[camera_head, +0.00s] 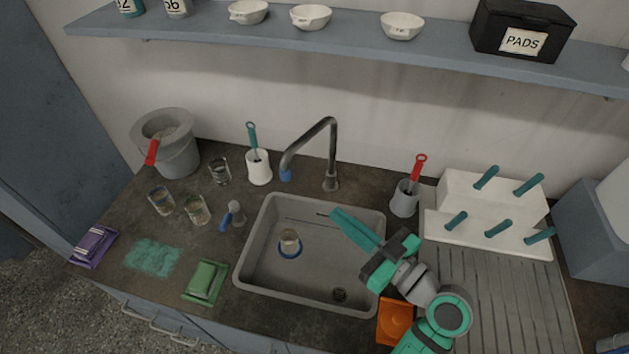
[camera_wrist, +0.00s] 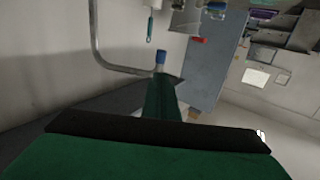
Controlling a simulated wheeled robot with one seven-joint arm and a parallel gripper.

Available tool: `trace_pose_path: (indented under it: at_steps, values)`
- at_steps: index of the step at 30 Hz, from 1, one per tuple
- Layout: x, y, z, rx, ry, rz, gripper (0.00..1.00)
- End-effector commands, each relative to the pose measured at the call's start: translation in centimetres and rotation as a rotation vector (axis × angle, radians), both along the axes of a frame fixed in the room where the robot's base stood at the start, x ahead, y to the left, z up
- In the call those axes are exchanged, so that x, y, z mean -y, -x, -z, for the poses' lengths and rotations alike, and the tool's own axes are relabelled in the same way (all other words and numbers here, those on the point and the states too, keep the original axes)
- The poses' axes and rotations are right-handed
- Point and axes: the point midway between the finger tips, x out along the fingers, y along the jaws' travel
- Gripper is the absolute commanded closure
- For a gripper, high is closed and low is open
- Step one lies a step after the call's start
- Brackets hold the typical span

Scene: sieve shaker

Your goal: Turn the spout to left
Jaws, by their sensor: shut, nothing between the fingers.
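The grey metal spout (camera_head: 310,137) rises from its base behind the sink and bends over. Its blue tip (camera_head: 286,174) hangs to the left of the base, near the sink's back left corner. In the wrist view the spout (camera_wrist: 95,40) runs down and bends right to the blue tip (camera_wrist: 161,57). My gripper (camera_head: 338,213) is shut and empty. It is over the sink's right part, to the right of and nearer than the blue tip, apart from it in the head view. In the wrist view my fingers (camera_wrist: 160,82) point toward the tip; contact cannot be told.
The grey sink (camera_head: 255,250) holds a small cup (camera_head: 289,239). A white brush holder (camera_head: 258,167) stands left of the spout, a grey holder (camera_head: 404,199) right of it. A white rack (camera_head: 480,205) stands farther right. A shelf (camera_head: 350,40) runs above.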

Motion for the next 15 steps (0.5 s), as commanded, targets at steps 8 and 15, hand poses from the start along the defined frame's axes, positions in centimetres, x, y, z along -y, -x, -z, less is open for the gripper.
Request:
trace_pose_path:
  at_steps: [8,15]
  values:
    - [-2.7,-3.0,0.0,0.001,-0.001,-0.008,1.00]
    - [-5.5,-6.5,0.0,0.000,0.000,-0.006,1.00]
